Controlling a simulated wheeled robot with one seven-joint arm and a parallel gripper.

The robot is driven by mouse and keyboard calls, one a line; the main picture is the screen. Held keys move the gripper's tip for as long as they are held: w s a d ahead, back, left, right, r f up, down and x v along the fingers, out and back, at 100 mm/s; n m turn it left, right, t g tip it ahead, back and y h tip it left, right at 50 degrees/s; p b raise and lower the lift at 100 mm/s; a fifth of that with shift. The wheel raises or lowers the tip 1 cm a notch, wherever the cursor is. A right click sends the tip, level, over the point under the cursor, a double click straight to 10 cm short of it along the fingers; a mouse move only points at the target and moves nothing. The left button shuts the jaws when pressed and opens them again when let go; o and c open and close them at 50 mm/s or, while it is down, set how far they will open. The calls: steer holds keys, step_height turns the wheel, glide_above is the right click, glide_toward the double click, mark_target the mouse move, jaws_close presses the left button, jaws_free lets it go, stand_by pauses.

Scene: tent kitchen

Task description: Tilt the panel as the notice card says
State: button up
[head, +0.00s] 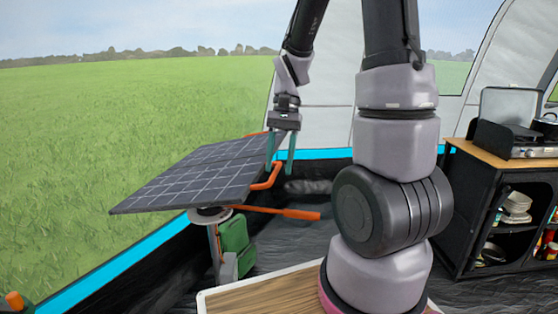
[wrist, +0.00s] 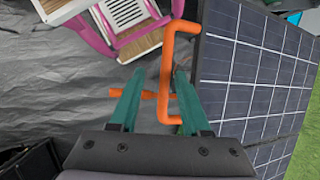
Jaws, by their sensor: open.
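The dark solar panel (head: 190,178) lies nearly flat, slightly tilted, on a stand (head: 214,245) at the left of the head view. It fills the right side of the wrist view (wrist: 255,75). An orange U-shaped handle (head: 268,180) juts from the panel's right edge. My gripper (head: 281,170) points down at this handle with open fingers. In the wrist view the handle's long bar (wrist: 166,75) shows between my fingertips (wrist: 158,75), nearer the right one. Contact cannot be told. An orange rod (head: 285,213) sticks out below the panel. No notice card is recognisable.
A green container (head: 234,245) stands by the stand. The tent wall with its blue strip (head: 110,272) runs behind and left. A black kitchen cabinet (head: 480,200) with a stove stands at right. Dark floor between is mostly clear.

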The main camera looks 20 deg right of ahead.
steer(key=v, duration=1)
steer(key=shift+r, duration=0.4)
steer(key=shift+d, duration=0.1)
steer(key=s+a+r+n+t+h, duration=0.1)
steer(key=s+r+n+t, duration=0.1)
steer(key=s+r+t, duration=0.7)
steer(key=shift+t, duration=0.9)
stand_by(0.4)
